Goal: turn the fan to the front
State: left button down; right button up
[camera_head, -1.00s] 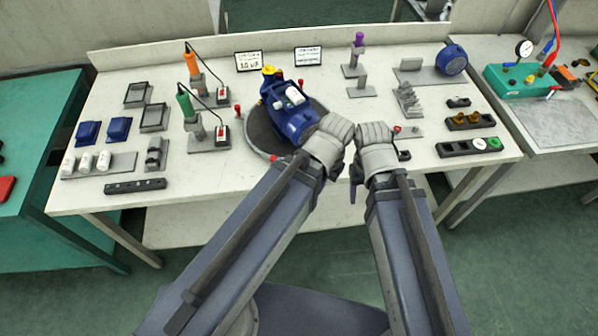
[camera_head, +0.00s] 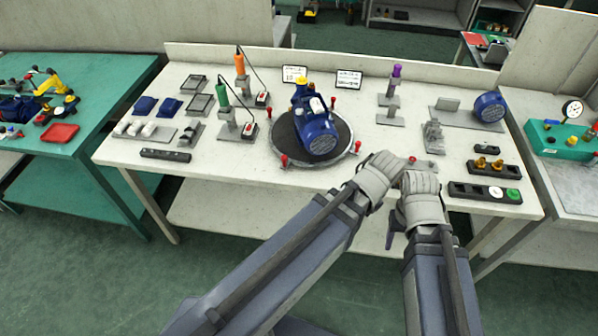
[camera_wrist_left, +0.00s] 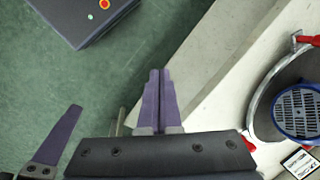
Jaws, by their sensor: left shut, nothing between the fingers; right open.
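A blue pump (camera_head: 316,128) with a yellow part on top stands on a round dark turntable (camera_head: 283,138) with red knobs around its rim. Its round fan end points toward the front edge of the table, slightly right. The fan's grille (camera_wrist_left: 300,112) shows in the left wrist view at the right edge. My left gripper (camera_head: 385,168) is at the table's front edge, right of and apart from the turntable. Its purple fingers (camera_wrist_left: 160,98) are together and empty. My right gripper (camera_head: 420,185) is close beside it; its fingers are largely hidden in the head view.
Screwdriver stands (camera_head: 229,130), blue blocks (camera_head: 146,104) and trays are on the left of the table. A purple-handled tool (camera_head: 396,72), a blue round cover (camera_head: 489,107) and a button box (camera_head: 485,192) are on the right.

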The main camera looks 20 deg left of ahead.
pick_arm(q)
jog(key=w+a+m+y+b, duration=0.2)
jog(key=w+a+m+y, duration=0.1)
jog(key=w+a+m, duration=0.35)
jog(key=m+y+b, duration=0.4)
jog(key=m+b, duration=0.3)
jog(key=b, duration=0.3)
send_near(288, 168)
jog(key=shift+n+t, duration=0.25)
jog(key=shift+t, duration=0.15)
jog(key=f, duration=0.3)
jog(key=a+f, duration=0.1)
jog(key=f, duration=0.1)
jog(key=shift+s, duration=0.35)
jog(key=shift+w+a+r+p, duration=0.15)
jog(key=shift+a+p, duration=0.2)
jog(key=shift+a, duration=0.25)
jog(key=shift+a+r+p, duration=0.2)
jog(key=shift+a+p, duration=0.1)
jog(key=shift+a, duration=1.05)
